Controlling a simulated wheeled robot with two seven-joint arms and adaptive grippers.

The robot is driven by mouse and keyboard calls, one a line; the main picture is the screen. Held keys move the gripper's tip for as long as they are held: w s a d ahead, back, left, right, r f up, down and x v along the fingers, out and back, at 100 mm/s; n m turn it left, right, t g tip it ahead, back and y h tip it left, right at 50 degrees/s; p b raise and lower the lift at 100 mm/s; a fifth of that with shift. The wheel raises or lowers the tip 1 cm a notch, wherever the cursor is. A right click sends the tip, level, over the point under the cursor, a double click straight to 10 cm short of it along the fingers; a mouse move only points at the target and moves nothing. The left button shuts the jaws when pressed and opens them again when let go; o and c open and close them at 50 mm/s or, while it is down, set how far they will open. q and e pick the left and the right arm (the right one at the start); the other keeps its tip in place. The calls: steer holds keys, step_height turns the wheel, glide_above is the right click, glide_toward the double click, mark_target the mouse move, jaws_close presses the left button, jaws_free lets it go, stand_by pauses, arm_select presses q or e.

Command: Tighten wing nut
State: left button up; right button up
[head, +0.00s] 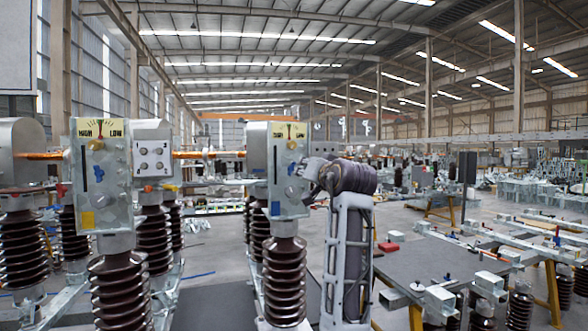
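No wing nut can be made out clearly. The right-hand isolator box (280,162) has a HIGH/LOW dial on top, a small round yellow knob (292,144), a grey round fitting (293,193) and a blue patch. It stands on a brown ribbed insulator (285,275). My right arm rises at the middle of the head view and bends left, its end at the box's right side. My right gripper (310,182) is small, dark and partly hidden there; its fingers and any contact cannot be told. My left gripper is not in view.
A similar box (100,170) with a HIGH/LOW dial stands at left on its insulator (122,290). A grey box (153,150) stands between, with copper bars to both sides. A dark-topped workbench (440,265) stands at right.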

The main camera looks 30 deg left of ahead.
mark_target(293, 167)
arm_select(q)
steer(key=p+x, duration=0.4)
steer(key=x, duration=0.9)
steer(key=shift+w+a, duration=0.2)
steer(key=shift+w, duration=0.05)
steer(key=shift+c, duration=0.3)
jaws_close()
